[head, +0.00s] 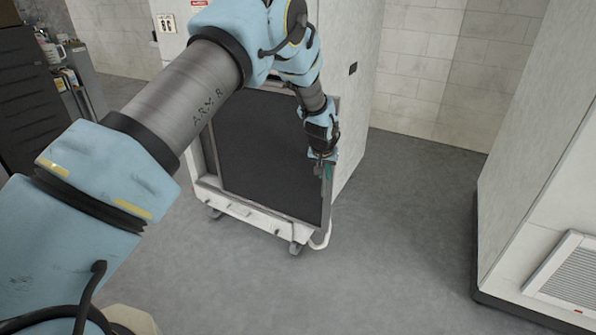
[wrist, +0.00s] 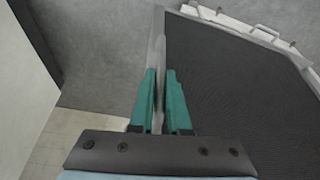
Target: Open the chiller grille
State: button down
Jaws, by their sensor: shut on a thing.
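The chiller grille (head: 268,150) is a dark mesh panel in a grey metal frame on the front of the white chiller cabinet (head: 350,110). In the wrist view the dark mesh (wrist: 235,90) fills the right side, and its pale frame edge (wrist: 158,50) runs up the middle. My gripper (head: 325,170) is at the right edge of the grille in the head view. In the wrist view its two green fingers (wrist: 160,100) are shut on that frame edge, one on each side. My arm hides the upper part of the grille.
The cabinet has a white base (head: 240,213) with casters on a clear grey floor (head: 400,220). Another white cabinet (head: 550,170) with a louvred vent (head: 572,275) stands at right. A dark cabinet (head: 28,100) and a cart (head: 85,85) stand at left.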

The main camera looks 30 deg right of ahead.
jog(key=s+d+b, duration=0.1)
jog(key=s+d, duration=0.4)
jog(key=s, duration=0.4)
jog(key=s+d, duration=0.4)
jog(key=s, duration=0.4)
jog(key=shift+s+d+b, duration=0.35)
jog(key=shift+d, duration=0.05)
jog(key=c, duration=0.9)
grip_release()
jog(key=shift+r, duration=0.1)
jog(key=v, duration=1)
jog(key=shift+a+r, duration=0.1)
jog(key=shift+r, duration=0.2)
